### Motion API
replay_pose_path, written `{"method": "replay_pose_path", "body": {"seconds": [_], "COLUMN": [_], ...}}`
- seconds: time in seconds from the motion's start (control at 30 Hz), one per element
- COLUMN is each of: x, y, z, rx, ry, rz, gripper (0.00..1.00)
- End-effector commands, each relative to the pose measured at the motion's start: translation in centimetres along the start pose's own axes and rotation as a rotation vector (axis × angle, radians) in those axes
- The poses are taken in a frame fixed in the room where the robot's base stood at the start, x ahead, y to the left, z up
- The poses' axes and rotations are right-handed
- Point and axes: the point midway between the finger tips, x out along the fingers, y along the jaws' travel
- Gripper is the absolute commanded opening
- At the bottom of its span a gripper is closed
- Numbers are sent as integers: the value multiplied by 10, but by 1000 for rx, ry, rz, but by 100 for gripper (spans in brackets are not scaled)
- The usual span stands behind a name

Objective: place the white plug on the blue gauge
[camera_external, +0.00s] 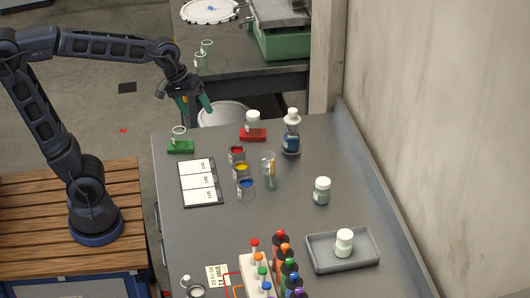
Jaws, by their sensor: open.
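My gripper (195,108) hangs open and empty in the air beyond the table's far left corner, with greenish fingers pointing down. A blue, bottle-like item (291,143) stands upright near the back of the table, with a white rounded piece (292,114) at its top. I cannot tell whether these are the blue gauge and the white plug. A small white-topped item (187,282) at the front left is also too small to name. My gripper is well left of the blue item and touches nothing.
The grey table (230,218) holds a green block (180,147), a red block (252,135), open paint cans (242,171), a clear glass (268,170), a white-lidded jar (322,190), a grey tray (358,262) with another jar, and a rack of colourful bottles (256,268). A wall stands right.

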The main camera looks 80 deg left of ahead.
Motion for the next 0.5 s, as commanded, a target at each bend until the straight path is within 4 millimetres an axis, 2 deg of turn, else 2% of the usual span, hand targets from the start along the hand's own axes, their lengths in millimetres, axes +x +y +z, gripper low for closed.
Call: {"method": "replay_pose_path", "body": {"seconds": [0.1, 0.3, 0.5], "x": [-12, -23, -25], "y": [-20, -56, -83], "z": [33, 79, 107], "rx": [229, 604, 863], "ry": [15, 40, 56], "rz": [-8, -40, -74], "gripper": [74, 74, 74]}}
